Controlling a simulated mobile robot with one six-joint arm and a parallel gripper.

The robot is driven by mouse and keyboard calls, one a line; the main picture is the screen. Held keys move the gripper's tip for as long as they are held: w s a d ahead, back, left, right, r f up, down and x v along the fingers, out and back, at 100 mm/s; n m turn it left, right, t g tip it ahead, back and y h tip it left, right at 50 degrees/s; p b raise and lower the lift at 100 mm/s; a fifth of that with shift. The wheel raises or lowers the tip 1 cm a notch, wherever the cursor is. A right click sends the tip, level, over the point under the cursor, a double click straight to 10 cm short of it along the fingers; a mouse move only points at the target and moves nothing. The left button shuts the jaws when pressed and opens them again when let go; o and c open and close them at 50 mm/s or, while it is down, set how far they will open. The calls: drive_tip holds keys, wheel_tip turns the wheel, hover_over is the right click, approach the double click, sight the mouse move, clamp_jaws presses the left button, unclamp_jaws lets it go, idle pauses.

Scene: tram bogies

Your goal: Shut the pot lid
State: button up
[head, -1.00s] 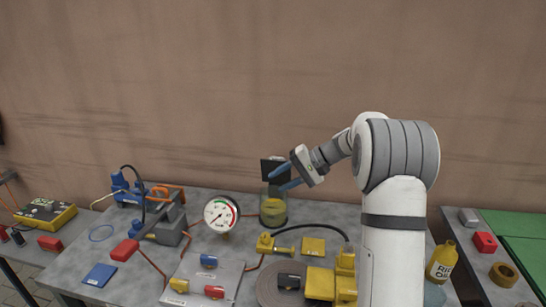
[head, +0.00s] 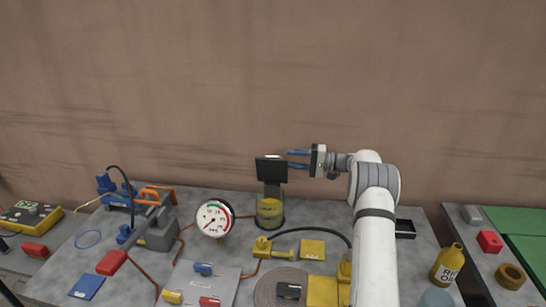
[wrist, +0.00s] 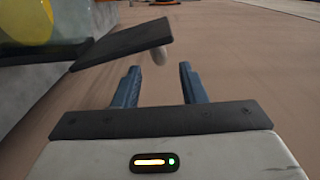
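The pot (head: 270,212) is a clear jar with yellow contents, standing near the back edge of the grey table. Its dark lid (head: 271,171) stands raised, upright above the pot, so the pot is open. My gripper (head: 290,160) is level, to the right of the lid, with its blue fingers apart and empty. In the wrist view the lid (wrist: 125,42) is a dark slab with a pale knob (wrist: 160,56), just beyond the open fingers (wrist: 158,72). The pot's yellow part (wrist: 25,20) shows at top left. I cannot tell whether a finger touches the lid.
A dial gauge (head: 214,219) stands left of the pot. A blue-and-grey pump (head: 155,232) is farther left. Yellow fittings (head: 300,250) with a black hose lie in front. A yellow oil bottle (head: 447,265) stands right. The wall is behind.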

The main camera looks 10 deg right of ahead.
sight(275, 157)
drive_tip(key=p+x, duration=0.1)
drive_tip(key=x, duration=0.5)
drive_tip(key=shift+a, duration=0.3)
drive_tip(key=shift+c, duration=0.2)
clamp_jaws()
